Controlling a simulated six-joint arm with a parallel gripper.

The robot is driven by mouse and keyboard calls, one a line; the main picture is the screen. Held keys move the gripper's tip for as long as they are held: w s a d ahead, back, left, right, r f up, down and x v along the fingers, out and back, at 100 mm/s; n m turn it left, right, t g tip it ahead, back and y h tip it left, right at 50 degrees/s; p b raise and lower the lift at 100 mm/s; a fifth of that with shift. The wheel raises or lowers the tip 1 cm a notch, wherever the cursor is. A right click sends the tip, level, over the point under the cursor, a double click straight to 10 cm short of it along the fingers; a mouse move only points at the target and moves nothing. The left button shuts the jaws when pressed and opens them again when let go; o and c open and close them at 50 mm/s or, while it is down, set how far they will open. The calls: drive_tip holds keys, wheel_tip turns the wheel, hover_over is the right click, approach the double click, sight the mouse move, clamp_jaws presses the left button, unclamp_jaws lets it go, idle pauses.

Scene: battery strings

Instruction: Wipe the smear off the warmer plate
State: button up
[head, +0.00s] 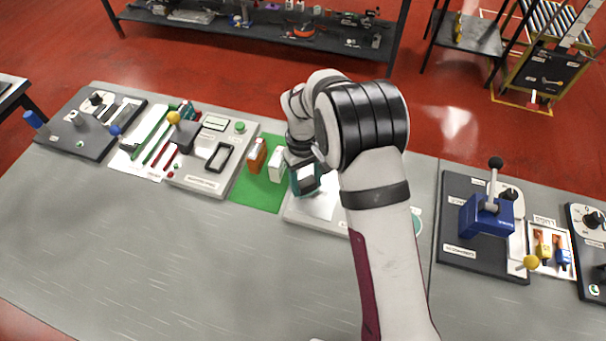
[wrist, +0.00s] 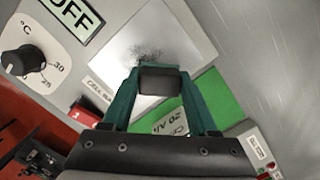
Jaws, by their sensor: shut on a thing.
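The warmer plate (wrist: 185,38) is a pale silver square set in a light grey housing; part of it also shows in the head view (head: 322,208), beside my arm. A dark, scribbly smear (wrist: 147,53) lies on the plate, just beyond the fingertips in the wrist view. My gripper (wrist: 158,82) has teal fingers shut on a dark grey block (wrist: 160,80), which is over the plate's edge nearest the gripper. I cannot tell whether the block touches the plate. In the head view my gripper (head: 305,182) is over the plate's left part, and my arm hides the right side.
A green mat (head: 250,193) with an orange-brown block (head: 257,155) and a white block (head: 276,163) lies left of the warmer. A black temperature knob (wrist: 22,60) and an OFF sign (wrist: 75,15) are on the warmer housing. The front bench (head: 170,250) is clear.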

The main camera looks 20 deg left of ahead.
sight(332, 199)
drive_tip(key=shift+d+f, duration=0.1)
drive_tip(key=shift+d, duration=3)
drive_tip(key=shift+a, duration=3.45)
drive_tip(key=shift+w+a, duration=0.1)
drive_tip(key=shift+w, duration=0.4)
drive_tip(key=shift+d, duration=3.6)
drive_tip(key=shift+a, duration=3.5)
drive_tip(key=shift+a+r, duration=0.1)
drive_tip(key=shift+r, duration=3.95)
